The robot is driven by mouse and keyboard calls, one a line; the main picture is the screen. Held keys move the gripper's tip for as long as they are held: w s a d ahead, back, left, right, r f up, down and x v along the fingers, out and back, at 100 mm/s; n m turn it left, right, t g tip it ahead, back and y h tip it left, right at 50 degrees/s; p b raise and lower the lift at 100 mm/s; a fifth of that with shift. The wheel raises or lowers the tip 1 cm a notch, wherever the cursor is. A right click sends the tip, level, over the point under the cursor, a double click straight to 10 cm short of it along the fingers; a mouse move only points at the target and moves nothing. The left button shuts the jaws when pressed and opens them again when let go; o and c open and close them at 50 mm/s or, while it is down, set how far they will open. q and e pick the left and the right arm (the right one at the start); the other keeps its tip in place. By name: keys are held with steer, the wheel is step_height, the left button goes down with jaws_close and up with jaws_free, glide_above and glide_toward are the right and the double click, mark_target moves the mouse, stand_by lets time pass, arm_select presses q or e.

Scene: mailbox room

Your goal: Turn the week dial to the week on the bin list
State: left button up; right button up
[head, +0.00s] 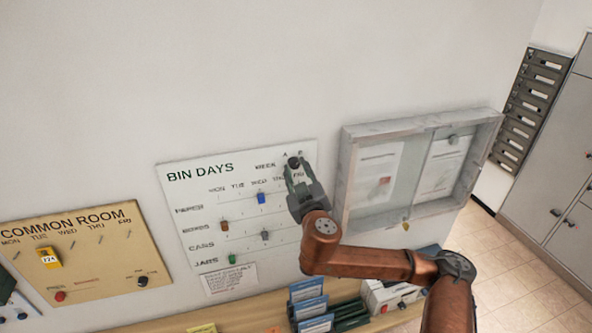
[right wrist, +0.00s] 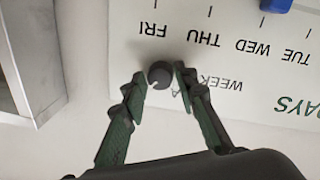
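The week dial, a small dark round knob (head: 293,162), is at the top right of the white BIN DAYS board (head: 190,190), beside the word WEEK. It also shows in the right wrist view (right wrist: 160,76), where a letter A is printed close by. Which way the dial points is not clear. My right gripper (head: 297,176) is at the dial, its fingers apart on either side of it; in the right wrist view the gripper (right wrist: 159,77) shows small gaps beside the knob. Papers (head: 378,173) hang in the grey notice case, too small to read; which is the bin list I cannot tell.
The notice case (head: 345,185) stands out from the wall right of the board. Coloured pegs, such as a blue one (head: 261,198), stick out of the board. A wooden shelf (head: 262,306) with leaflets is below. The COMMON ROOM board (head: 100,275) is at left.

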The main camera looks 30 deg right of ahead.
jaws_close()
steer(key=n, duration=0.2)
steer(key=shift+f+n+b, duration=0.1)
steer(key=shift+n+b, duration=0.2)
steer(key=shift+n, duration=0.1)
steer(key=n, duration=0.3)
steer(key=shift+n+t, duration=0.3)
steer(key=shift+n, duration=0.1)
steer(key=n, duration=0.4)
steer(key=shift+d+n+p, duration=0.1)
steer(key=shift+n+p, duration=0.3)
steer(key=n+p, duration=0.1)
steer(key=n, duration=0.4)
steer(key=shift+t+y, duration=0.4)
steer(key=shift+n, duration=0.3)
